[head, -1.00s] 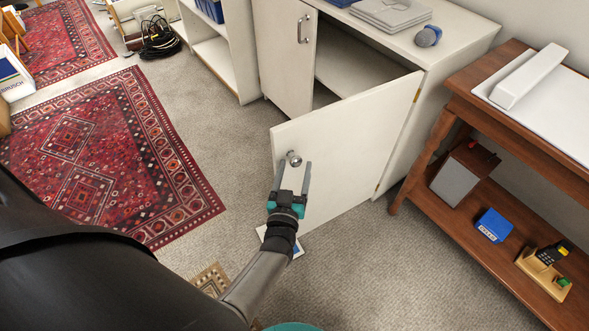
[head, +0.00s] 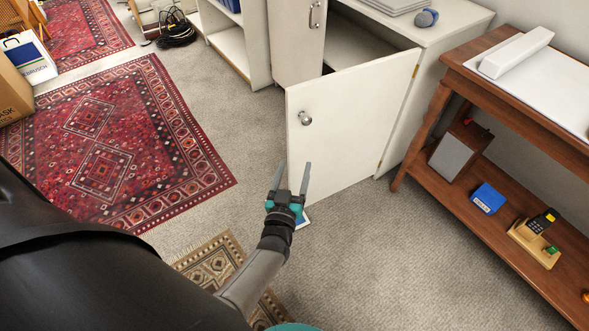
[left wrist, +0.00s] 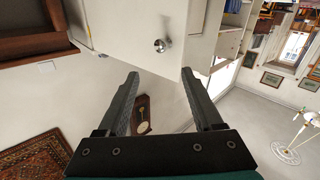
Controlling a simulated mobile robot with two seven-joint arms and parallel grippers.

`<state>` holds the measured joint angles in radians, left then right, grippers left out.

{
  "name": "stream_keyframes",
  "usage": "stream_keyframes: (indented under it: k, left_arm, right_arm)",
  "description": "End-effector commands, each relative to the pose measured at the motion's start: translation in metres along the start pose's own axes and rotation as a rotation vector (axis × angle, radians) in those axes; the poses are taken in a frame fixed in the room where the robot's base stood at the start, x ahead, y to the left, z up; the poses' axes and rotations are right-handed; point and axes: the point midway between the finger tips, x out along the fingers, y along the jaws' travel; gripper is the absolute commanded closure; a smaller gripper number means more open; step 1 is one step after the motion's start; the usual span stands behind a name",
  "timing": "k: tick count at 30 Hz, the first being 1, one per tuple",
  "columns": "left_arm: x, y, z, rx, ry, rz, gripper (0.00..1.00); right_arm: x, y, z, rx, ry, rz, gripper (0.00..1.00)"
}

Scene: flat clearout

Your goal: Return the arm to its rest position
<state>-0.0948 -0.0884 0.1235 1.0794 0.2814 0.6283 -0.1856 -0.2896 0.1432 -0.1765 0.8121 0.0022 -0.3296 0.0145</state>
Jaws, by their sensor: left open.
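My left gripper (head: 292,178) is open and empty in the head view, in front of the lower part of the open cabinet door (head: 345,135). The door's round metal knob (head: 305,118) is above the fingertips and apart from them. In the left wrist view both fingers of my left gripper (left wrist: 158,82) are spread with nothing between them. The knob (left wrist: 161,46) shows beyond the fingertips on the white door (left wrist: 125,25). My right gripper is in neither view.
The white cabinet (head: 450,45) stands open behind the door. A wooden console table (head: 440,100) with small items on its lower shelf stands at right. Red rugs (head: 120,150) and a small beige rug (head: 215,265) lie on the carpet. Cardboard boxes (head: 12,95) are at far left.

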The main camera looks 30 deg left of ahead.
Motion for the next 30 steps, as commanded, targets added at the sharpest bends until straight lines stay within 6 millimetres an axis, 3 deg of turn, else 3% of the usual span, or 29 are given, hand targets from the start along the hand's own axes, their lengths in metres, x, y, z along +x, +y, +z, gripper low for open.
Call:
stream_keyframes:
  k: [7, 13, 17, 20, 23, 27, 30]
  left_arm:
    - [0.000, 0.000, 0.000, 0.000, 0.000, 0.000, 0.32]
    - [-0.001, 0.000, 0.002, 0.002, -0.009, 0.004, 0.32]
    - [-0.014, 0.004, 0.033, 0.032, -0.118, 0.051, 0.32]
    - [-0.043, 0.005, 0.083, 0.085, -0.304, 0.122, 0.32]
    - [-0.090, -0.004, 0.141, 0.160, -0.541, 0.193, 0.32]
    - [-0.171, -0.036, 0.205, 0.278, -0.860, 0.254, 0.32]
    - [-0.226, -0.067, 0.233, 0.362, -1.055, 0.272, 0.32]
  right_arm:
    - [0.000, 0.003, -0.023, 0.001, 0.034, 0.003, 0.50]
    - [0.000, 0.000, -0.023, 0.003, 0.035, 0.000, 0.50]
    - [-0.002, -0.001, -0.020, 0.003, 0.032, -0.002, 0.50]
    - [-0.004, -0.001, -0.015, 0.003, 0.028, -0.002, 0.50]
    - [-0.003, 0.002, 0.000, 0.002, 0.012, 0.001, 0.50]
    - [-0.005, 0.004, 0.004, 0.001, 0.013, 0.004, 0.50]
    - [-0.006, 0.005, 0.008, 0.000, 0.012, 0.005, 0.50]
